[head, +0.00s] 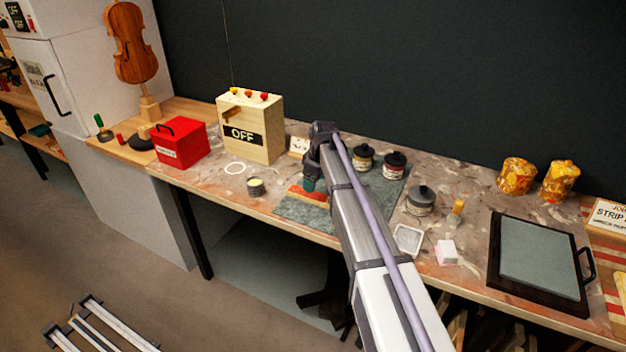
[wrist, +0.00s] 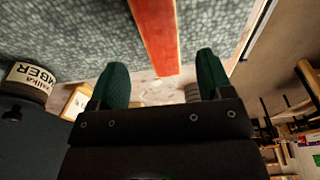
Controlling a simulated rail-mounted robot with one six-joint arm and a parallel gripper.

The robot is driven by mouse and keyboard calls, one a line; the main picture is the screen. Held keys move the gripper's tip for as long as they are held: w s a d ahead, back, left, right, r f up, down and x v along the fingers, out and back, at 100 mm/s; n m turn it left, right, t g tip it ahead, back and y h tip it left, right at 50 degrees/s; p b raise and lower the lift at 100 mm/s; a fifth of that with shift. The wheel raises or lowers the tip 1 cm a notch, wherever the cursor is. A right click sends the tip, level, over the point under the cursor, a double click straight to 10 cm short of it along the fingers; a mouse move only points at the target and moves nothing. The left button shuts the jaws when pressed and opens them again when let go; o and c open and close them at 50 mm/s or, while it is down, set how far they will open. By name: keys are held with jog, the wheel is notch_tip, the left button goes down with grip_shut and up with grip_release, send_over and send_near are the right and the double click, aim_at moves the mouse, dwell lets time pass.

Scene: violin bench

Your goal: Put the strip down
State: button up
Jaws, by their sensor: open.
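A red-orange strip (head: 304,194) lies on the grey-green mat (head: 300,215) near the front of the bench. In the wrist view the strip (wrist: 153,32) runs away from the top edge and ends between the two green fingers. My gripper (head: 313,184) is right at the strip, and its fingers are spread in the wrist view (wrist: 162,62). There is a clear gap between the strip and each finger. My arm hides part of the mat and the bench behind it in the head view.
A small round tin (head: 256,188) stands left of the mat. Jars (head: 394,165) stand behind it. A cream box marked OFF (head: 250,128) and a red box (head: 178,143) are left. A black-framed tray (head: 538,262) lies right, with a white dish (head: 408,239) nearer my arm.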

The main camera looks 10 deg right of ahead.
aim_at(317, 196)
notch_tip(317, 196, up, 6)
jog(key=p, duration=0.4)
jog(key=s+m+g+h, duration=0.1)
jog(key=s+m, duration=0.9)
jog(key=s, duration=2.4)
jog(key=shift+s+a, duration=0.15)
jog(key=shift+a, duration=0.25)
jog(key=shift+r+p, duration=0.7)
jog(key=shift+p, duration=0.05)
